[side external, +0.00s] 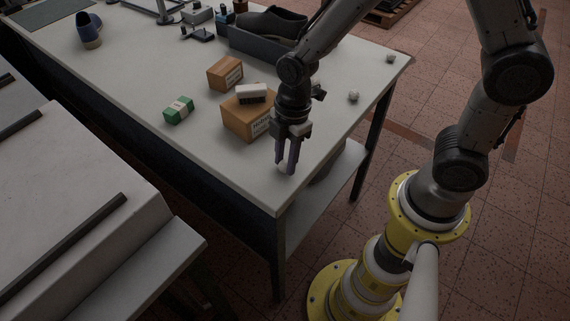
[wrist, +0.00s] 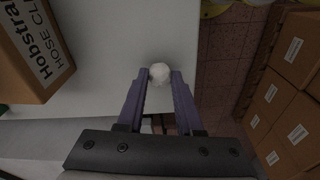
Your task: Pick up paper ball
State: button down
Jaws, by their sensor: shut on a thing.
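A small white crumpled paper ball (wrist: 160,73) is between the fingertips of my gripper (wrist: 160,78) in the wrist view. The two purple-grey fingers are closed on it from both sides. In the side view my gripper (side external: 286,168) points down over the near corner of the white table (side external: 232,170), and the pale ball (side external: 284,169) shows partly behind the fingertips. I cannot tell whether the ball touches the table top. Two more small pale balls lie on the table toward the right, one nearer (side external: 353,96) and one farther back (side external: 390,58).
Cardboard boxes (side external: 247,119) stand just left of my gripper, one with a white block (side external: 252,93) on top. A green box (side external: 179,110) is farther left. A grey bin with a dark shoe (side external: 270,24) stands behind. The table edge is close to my gripper.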

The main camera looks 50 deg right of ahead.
aim_at(283, 162)
jog(key=shift+r, duration=0.5)
notch_tip(283, 162, up, 2)
jog(key=shift+r, duration=0.15)
jog(key=s+d+r, duration=0.2)
jog(key=s+r, duration=0.3)
jog(key=s, duration=0.1)
jog(key=s+d+r, duration=0.2)
jog(key=s+r, duration=0.2)
jog(key=s, duration=0.3)
jog(key=shift+s+d+r, duration=0.2)
jog(key=shift+d+r, duration=0.1)
jog(key=shift+r, duration=0.05)
